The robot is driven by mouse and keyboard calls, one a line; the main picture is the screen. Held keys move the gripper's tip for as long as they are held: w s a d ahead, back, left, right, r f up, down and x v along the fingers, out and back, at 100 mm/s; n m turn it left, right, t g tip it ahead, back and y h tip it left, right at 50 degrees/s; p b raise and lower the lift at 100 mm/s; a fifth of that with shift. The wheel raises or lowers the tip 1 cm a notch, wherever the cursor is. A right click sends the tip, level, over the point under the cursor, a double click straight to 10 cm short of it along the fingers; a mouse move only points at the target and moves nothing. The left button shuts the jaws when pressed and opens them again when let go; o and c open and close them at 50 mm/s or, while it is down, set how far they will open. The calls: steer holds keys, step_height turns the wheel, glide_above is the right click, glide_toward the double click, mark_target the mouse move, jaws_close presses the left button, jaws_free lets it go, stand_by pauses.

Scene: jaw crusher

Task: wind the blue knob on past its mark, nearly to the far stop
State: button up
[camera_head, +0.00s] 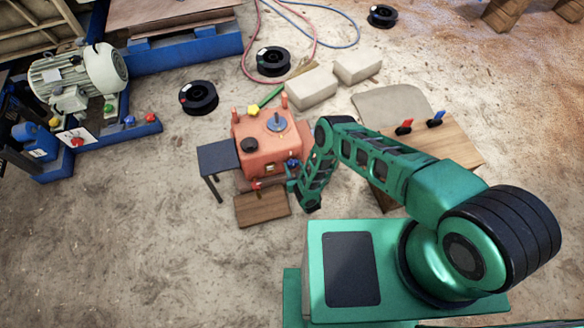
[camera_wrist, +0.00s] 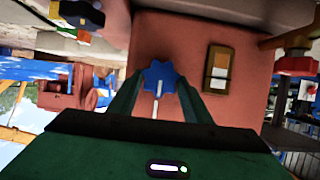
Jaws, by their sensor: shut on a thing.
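The blue knob (camera_wrist: 160,77) is star-shaped, with a pale pointer line, on the red-orange side of the jaw crusher (camera_wrist: 190,35). In the wrist view my gripper (camera_wrist: 158,92) has its green fingers on either side of the knob, shut on it. In the head view the crusher (camera_head: 262,142) stands near the middle, and the blue knob (camera_head: 292,163) shows at its right side next to my gripper (camera_head: 290,184). The knob's mark and far stop cannot be made out.
A small window plate (camera_wrist: 217,70) and a red knob (camera_wrist: 297,62) lie right of the blue knob in the wrist view. In the head view a dark side table (camera_head: 217,155) adjoins the crusher, and a wooden board (camera_head: 262,208) lies in front. Open floor spreads at lower left.

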steer(key=shift+s+d+f+m+y, duration=0.15)
steer(key=shift+m+y, duration=0.55)
steer(key=shift+m, duration=0.35)
steer(key=shift+w+d+m+y, duration=0.15)
steer(key=shift+m+y, duration=0.55)
steer(key=shift+m, duration=0.35)
steer(key=shift+s, duration=0.15)
steer(key=o, duration=1.1)
steer(key=shift+c, duration=0.2)
steer(key=v, duration=1)
steer(key=shift+d+r, duration=0.3)
steer(key=shift+d, duration=0.05)
steer(key=shift+s, duration=0.15)
